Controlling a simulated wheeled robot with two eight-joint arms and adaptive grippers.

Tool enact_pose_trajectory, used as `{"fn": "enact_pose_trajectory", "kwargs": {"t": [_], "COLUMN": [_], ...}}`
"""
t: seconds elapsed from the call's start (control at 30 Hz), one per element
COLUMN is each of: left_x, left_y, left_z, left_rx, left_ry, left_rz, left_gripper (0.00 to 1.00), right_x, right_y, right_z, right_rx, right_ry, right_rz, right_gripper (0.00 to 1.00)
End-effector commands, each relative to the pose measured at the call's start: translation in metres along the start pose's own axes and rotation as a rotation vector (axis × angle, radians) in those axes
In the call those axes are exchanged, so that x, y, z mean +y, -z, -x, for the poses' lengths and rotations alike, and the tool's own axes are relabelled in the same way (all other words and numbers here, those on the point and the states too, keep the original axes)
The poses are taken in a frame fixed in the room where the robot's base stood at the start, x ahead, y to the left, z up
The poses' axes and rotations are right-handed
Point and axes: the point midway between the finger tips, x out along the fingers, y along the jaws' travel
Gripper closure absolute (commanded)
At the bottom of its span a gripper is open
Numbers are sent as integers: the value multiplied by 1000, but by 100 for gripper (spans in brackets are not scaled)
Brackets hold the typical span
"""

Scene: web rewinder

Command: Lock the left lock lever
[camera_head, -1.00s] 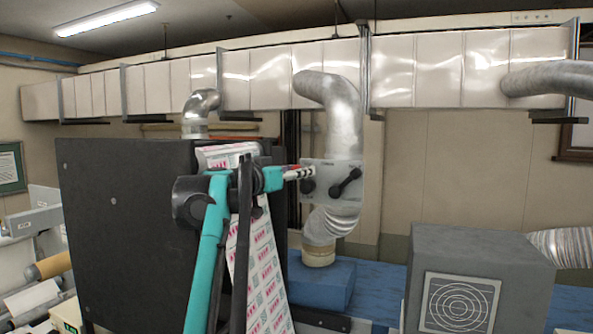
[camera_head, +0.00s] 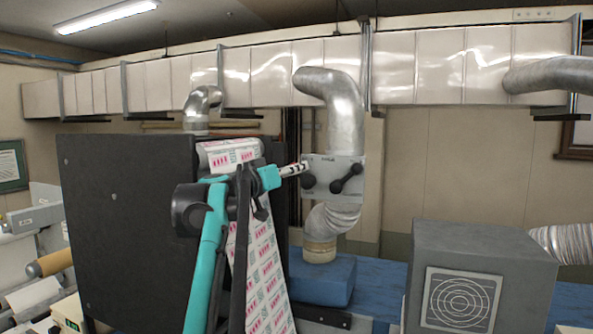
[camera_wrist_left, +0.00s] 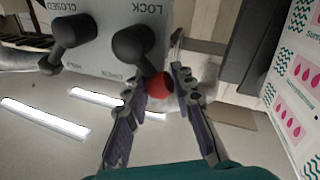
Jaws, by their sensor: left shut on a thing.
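The lock lever (camera_wrist_left: 132,42) is a dark lever with a red knob (camera_wrist_left: 159,85), on a grey panel marked LOCK (camera_head: 333,163). In the left wrist view the lever slants down and right from its pivot. My left gripper (camera_wrist_left: 160,80) is shut on the red knob, one finger on each side. In the head view my left gripper (camera_head: 294,169) reaches the panel's left edge. It hides part of the lever there; the dark pivot (camera_head: 307,181) shows. My right gripper is not in view.
A second dark lever (camera_head: 347,179) sits on the panel's right side. It also shows in the wrist view (camera_wrist_left: 68,42). A silver duct (camera_head: 345,110) runs above the panel. A dark cabinet (camera_head: 125,220) and a printed web (camera_head: 265,270) stand to the left.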

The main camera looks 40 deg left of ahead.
Motion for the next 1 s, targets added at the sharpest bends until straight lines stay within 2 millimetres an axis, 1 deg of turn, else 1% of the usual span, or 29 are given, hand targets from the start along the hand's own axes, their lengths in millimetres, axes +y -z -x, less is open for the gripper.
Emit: {"fn": "enact_pose_trajectory", "kwargs": {"t": [0.2, 0.6, 0.8, 1.0], "left_x": [-9, -20, -23, -24], "left_y": [-7, -22, -29, -35], "left_z": [3, 5, 6, 6], "left_rx": [58, 161, 207, 241], "left_ry": [-2, -9, -11, -13], "left_rz": [195, 558, 717, 836], "left_gripper": [100, 100, 100, 100], "right_x": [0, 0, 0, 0], "right_y": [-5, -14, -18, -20], "right_z": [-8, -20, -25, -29], "right_rx": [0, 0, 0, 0], "right_ry": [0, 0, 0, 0], "right_rz": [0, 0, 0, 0], "right_gripper": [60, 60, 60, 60]}}
